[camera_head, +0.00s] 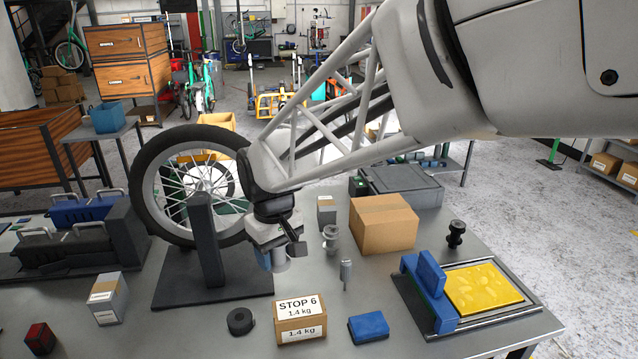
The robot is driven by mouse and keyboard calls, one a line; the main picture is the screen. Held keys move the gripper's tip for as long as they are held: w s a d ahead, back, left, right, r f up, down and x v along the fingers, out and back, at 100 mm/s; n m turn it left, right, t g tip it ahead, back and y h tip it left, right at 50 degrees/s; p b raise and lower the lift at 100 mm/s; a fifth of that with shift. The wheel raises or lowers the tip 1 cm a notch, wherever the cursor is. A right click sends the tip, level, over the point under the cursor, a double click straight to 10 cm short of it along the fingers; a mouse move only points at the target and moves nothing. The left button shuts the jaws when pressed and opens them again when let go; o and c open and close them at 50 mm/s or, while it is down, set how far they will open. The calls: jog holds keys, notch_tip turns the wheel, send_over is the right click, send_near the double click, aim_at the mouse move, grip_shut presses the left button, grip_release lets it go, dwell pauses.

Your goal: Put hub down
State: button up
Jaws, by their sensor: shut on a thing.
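My gripper (280,247) is low over the grey workbench (375,275), just right of the wheel stand, and is shut on the hub (280,263). Only the lower part of the hub shows, as a small silver-grey cylinder under the jaws. The jaws and wrist hide the rest. I cannot tell whether its lower end touches the bench. A separate silver flanged part (331,238) stands upright just to the right of my gripper.
A spoked wheel (146,190) stands on a dark stand (208,250) at left. Near my gripper are a cardboard box (384,226), a STOP 6 box (301,319), a black ring (240,321), a small silver tool (346,274) and a blue block (368,327). A yellow-padded fixture (483,288) sits at right.

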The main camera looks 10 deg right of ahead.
jog(key=w+d+m, duration=0.2)
jog(key=w+d, duration=0.3)
jog(key=d, duration=0.5)
jog(key=w+d+f+m, duration=0.1)
jog(key=w+d+m, duration=0.1)
jog(key=w+d, duration=0.55)
jog(key=w+d+m, duration=0.2)
jog(key=w+d, duration=0.2)
jog(key=d, duration=0.7)
jog(key=f, duration=0.5)
jog(key=shift+s+f, duration=0.1)
jog(key=shift+s, duration=0.2)
jog(key=shift+w, duration=0.1)
send_over(371, 209)
jog(key=shift+w+f, duration=0.2)
jog(key=shift+f, duration=0.55)
jog(key=shift+f, duration=1.75)
